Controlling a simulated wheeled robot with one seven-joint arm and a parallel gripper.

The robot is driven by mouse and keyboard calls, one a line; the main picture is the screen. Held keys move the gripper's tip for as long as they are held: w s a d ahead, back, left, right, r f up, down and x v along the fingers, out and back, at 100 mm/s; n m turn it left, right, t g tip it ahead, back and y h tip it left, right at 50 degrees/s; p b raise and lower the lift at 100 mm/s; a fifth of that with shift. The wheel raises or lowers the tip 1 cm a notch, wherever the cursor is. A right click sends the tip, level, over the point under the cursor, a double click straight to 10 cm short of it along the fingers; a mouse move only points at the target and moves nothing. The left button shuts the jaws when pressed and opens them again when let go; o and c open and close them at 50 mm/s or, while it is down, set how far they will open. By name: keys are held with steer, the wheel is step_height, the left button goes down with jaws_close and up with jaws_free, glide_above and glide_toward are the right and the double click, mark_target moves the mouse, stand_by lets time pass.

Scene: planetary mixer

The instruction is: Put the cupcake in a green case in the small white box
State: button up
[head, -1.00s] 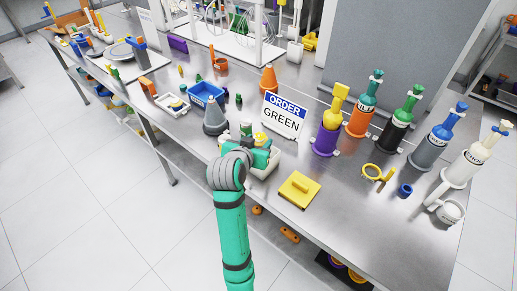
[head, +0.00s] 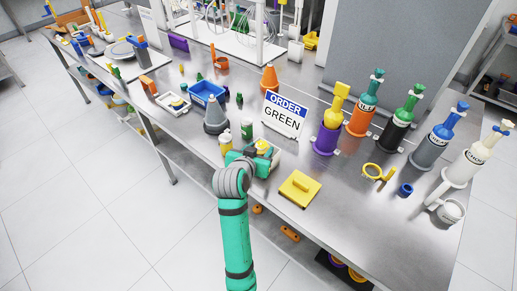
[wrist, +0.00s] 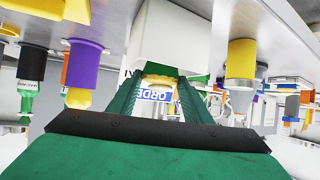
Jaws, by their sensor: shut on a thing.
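My gripper (head: 262,151) is low over the front edge of the table and closed on a cupcake. The cupcake (wrist: 158,79) shows between the green fingers in the wrist view, with yellow frosting and a strip of green case. The small white box (head: 273,164) is right at my gripper, partly hidden by it. In the wrist view, which looks upside down, the box (wrist: 170,38) fills the upper middle, and its near wall overlaps the cupcake. I cannot tell whether the cupcake is inside the box or just above its rim.
An ORDER GREEN sign (head: 284,114) stands behind the box.

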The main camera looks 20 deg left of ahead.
steer(key=shift+f, duration=0.1)
steer(key=o, duration=1.1)
steer(key=shift+w+d, duration=0.1)
steer(key=shift+c, duration=0.2)
steer(key=shift+r, duration=0.2)
steer(key=v, duration=1.2)
steer(key=shift+r, duration=0.4)
